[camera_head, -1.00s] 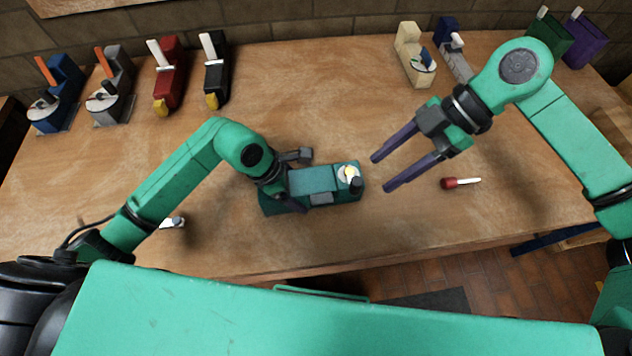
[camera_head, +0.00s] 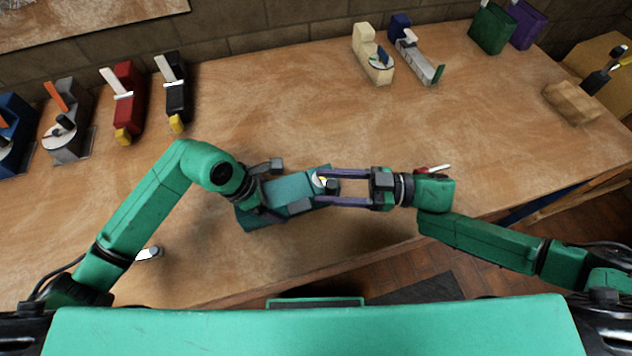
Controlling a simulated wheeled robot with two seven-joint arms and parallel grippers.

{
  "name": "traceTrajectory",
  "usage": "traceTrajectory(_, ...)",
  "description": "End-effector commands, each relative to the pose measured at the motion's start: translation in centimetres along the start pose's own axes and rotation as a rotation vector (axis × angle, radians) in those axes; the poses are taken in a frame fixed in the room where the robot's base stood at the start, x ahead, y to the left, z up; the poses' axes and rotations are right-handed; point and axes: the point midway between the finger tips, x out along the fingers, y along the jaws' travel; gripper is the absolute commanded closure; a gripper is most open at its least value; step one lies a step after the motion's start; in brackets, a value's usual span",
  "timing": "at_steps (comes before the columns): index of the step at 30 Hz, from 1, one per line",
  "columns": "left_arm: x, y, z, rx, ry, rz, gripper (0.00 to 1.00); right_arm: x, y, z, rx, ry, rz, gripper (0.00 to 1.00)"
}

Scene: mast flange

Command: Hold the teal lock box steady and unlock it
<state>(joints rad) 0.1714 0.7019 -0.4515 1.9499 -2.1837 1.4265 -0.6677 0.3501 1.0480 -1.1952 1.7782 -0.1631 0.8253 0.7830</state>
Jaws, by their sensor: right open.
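The teal lock box (camera_head: 289,190) lies on the table in front of me. A pale round part with a yellow piece (camera_head: 319,181) sits at its right end. My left gripper (camera_head: 268,190) is at the box's left part, with a finger on the far side and one on the near side; my arm hides part of it, and I cannot tell how tightly it closes. My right gripper (camera_head: 319,187) is open, its two purple fingers pointing left, one on each side of the box's right end. The dark knob there is partly hidden by the fingers.
A red-handled tool (camera_head: 433,169) lies behind my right gripper. A small white-and-dark item (camera_head: 150,253) lies near my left forearm. Red (camera_head: 125,103) and black (camera_head: 174,92) devices stand at the back left, a cream one (camera_head: 373,55) at the back. The table's middle is clear.

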Motion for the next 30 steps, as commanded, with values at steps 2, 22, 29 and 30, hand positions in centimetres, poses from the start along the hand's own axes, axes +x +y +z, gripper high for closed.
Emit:
traceTrajectory(2,-0.1,0.0,0.1,0.000,-0.002,0.001,0.97,1.5,0.0,-0.1,0.000,0.004,-0.001,0.40)
traceTrajectory(22,-0.1,0.0,0.1,0.001,-0.003,0.001,0.97,2.8,0.0,0.0,0.000,0.000,0.000,1.00)
traceTrajectory(29,-0.1,0.0,0.1,0.000,-0.003,0.001,0.97,2.7,0.1,-0.1,-0.002,0.002,-0.027,1.00)
traceTrajectory(30,-0.1,0.0,0.1,0.000,-0.003,0.001,0.97,2.7,0.1,-0.1,-0.003,0.004,-0.040,1.00)
